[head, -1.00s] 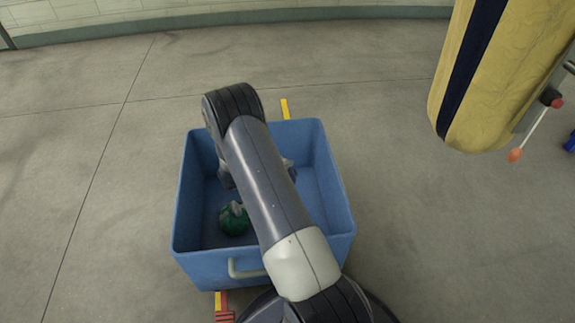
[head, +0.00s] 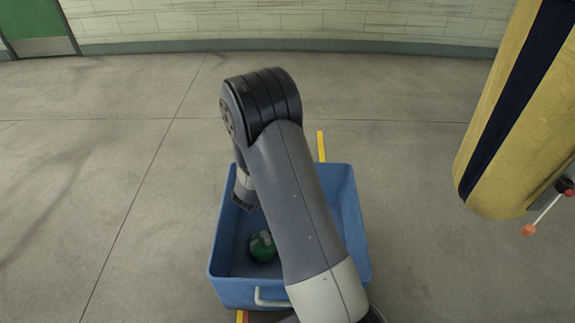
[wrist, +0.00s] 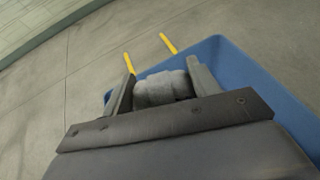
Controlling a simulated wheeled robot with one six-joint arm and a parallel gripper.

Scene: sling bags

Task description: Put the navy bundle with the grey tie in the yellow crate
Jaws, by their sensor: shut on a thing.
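My gripper (wrist: 162,80) is shut on a grey, lumpy piece (wrist: 160,90) that sits between its two fingers in the wrist view. Only this grey part of the held thing shows; I cannot see a navy body or make out its colour below. In the head view my wrist hangs over the left part of a blue crate (head: 230,291), and my arm hides the fingers and the load. The blue crate also shows behind the fingers in the wrist view (wrist: 226,58). No yellow crate is in view.
A green bundle (head: 262,246) with a grey top lies in the blue crate. Yellow strips (head: 321,146) mark the floor by the crate. A yellow padded body with a navy stripe (head: 500,130) hangs at right, beside an orange-tipped rod (head: 528,229). Floor at left is clear.

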